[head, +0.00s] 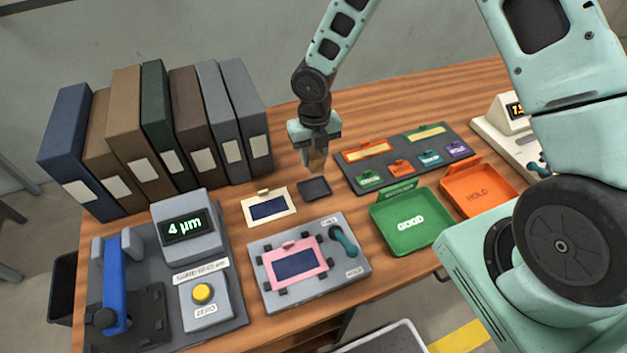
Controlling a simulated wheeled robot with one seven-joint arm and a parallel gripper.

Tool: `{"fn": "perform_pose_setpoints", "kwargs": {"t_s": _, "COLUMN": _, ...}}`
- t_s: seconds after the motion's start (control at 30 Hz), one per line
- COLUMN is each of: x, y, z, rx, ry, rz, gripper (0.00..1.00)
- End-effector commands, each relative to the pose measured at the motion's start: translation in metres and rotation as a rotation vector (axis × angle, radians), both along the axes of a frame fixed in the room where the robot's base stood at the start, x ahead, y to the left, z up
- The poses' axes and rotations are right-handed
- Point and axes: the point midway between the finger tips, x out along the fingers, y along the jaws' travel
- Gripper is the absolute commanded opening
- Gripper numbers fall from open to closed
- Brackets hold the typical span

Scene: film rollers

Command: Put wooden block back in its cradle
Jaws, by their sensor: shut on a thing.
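My gripper (316,163) points down over the middle of the table, shut on a small tan wooden block (317,162). The fingers and housing hide most of the block. A small dark square cradle (314,189) lies on the table just below the block. The block looks to be at or slightly above the cradle; I cannot tell whether they touch.
A cream-framed card (269,208) lies close left of the cradle, and a grey fixture with a pink frame (297,263) is in front. A dark board (375,180) with coloured tags and a green GOOD tray (410,222) are to the right. Binders (160,130) stand back left.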

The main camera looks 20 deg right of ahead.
Motion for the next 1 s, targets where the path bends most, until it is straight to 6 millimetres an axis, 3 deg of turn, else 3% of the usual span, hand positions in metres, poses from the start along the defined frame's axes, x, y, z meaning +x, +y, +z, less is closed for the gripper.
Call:
{"fn": "perform_pose_setpoints", "kwargs": {"t_s": 0.7, "x": 0.003, "y": -0.001, "z": -0.093, "rx": -0.007, "ry": -0.006, "rz": 0.024, "gripper": 0.11}}
{"fn": "perform_pose_setpoints", "kwargs": {"t_s": 1.0, "x": 0.003, "y": -0.001, "z": -0.099, "rx": -0.006, "ry": -0.008, "rz": 0.023, "gripper": 0.11}}
